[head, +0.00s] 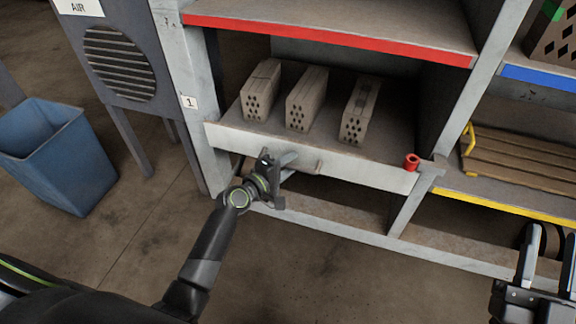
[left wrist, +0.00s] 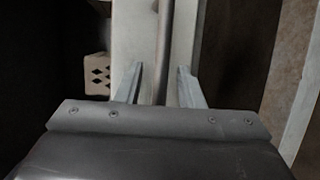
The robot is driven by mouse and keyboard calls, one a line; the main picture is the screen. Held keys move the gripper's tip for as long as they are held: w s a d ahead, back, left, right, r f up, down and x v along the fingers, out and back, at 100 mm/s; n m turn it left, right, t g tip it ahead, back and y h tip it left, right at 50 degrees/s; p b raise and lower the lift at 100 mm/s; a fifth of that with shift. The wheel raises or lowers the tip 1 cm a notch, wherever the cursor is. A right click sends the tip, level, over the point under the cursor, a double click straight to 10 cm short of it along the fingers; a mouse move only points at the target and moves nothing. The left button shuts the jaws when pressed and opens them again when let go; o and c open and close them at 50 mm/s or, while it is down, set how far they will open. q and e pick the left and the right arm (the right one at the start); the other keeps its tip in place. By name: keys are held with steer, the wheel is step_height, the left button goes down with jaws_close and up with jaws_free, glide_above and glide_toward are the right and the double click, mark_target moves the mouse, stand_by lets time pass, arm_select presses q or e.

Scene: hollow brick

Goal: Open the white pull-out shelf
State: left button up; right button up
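The white pull-out shelf (head: 366,172) has a pale front panel about level with the rack posts, and looks closed. A bar handle (head: 306,166) runs along its front; the bar also shows in the left wrist view (left wrist: 165,45). My left gripper (head: 284,166) is at the handle's left part. In the left wrist view its two fingers (left wrist: 160,78) stand apart with the bar between them and gaps on both sides. My right gripper (head: 547,264) is at the lower right, fingers apart and empty, away from the shelf.
Three hollow bricks (head: 306,98) stand on the shelf. A red cylindrical object (head: 411,162) sits at its right end. A blue bin (head: 45,150) and a grey air unit (head: 118,62) are at left. A bay with wooden slats (head: 520,160) is at right. The floor in front is clear.

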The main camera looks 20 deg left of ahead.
arm_select(q)
steer(key=shift+c, duration=0.2)
jaws_close()
stand_by(0.3)
